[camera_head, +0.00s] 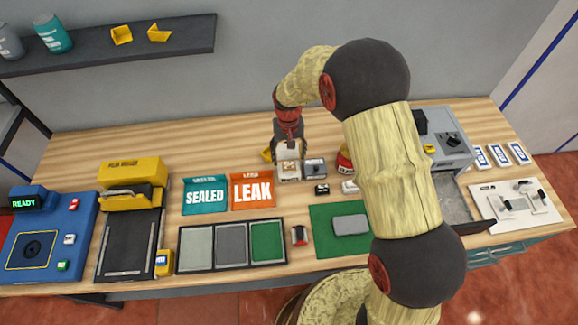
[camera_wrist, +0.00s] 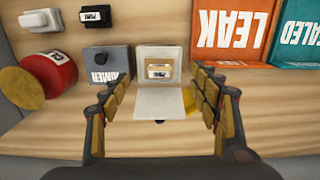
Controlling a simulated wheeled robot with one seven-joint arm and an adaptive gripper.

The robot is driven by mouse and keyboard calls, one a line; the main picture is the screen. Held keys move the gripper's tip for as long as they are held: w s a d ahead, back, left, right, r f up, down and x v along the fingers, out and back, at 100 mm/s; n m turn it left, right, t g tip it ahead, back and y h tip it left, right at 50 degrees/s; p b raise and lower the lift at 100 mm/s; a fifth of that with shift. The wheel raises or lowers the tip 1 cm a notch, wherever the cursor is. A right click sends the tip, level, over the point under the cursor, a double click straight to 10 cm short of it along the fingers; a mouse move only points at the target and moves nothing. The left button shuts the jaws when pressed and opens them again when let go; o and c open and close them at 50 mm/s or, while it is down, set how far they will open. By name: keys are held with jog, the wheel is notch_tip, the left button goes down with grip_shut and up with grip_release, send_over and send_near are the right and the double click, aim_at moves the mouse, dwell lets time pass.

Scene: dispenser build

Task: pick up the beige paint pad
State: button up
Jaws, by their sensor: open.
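The beige paint pad (camera_head: 289,172) appears to be the pale, square, case-like piece with a tan label, at the middle back of the wooden table below my gripper (camera_head: 290,148). In the wrist view the pad (camera_wrist: 158,56) lies ahead between the finger lines, with a whitish flap on its near side. My gripper (camera_wrist: 160,100) is open, one finger on each side of the flap. No finger visibly closes on the pad. The height gap between fingers and pad cannot be told.
A grey primer box (camera_wrist: 108,67) stands close left of the pad in the wrist view, with a red can (camera_wrist: 50,82) beyond. A yellow piece (camera_wrist: 189,103) lies beside the flap. Bare wood shows between these things.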

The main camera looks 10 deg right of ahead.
aim_at(289, 164)
jog(key=shift+w, duration=0.25)
notch_tip(289, 164, down, 2)
jog(key=shift+f, duration=0.2)
notch_tip(289, 164, down, 5)
jog(key=shift+d+f+b, duration=0.1)
jog(key=shift+b, duration=0.5)
jog(key=shift+c, duration=1.1)
jog(key=c, duration=1)
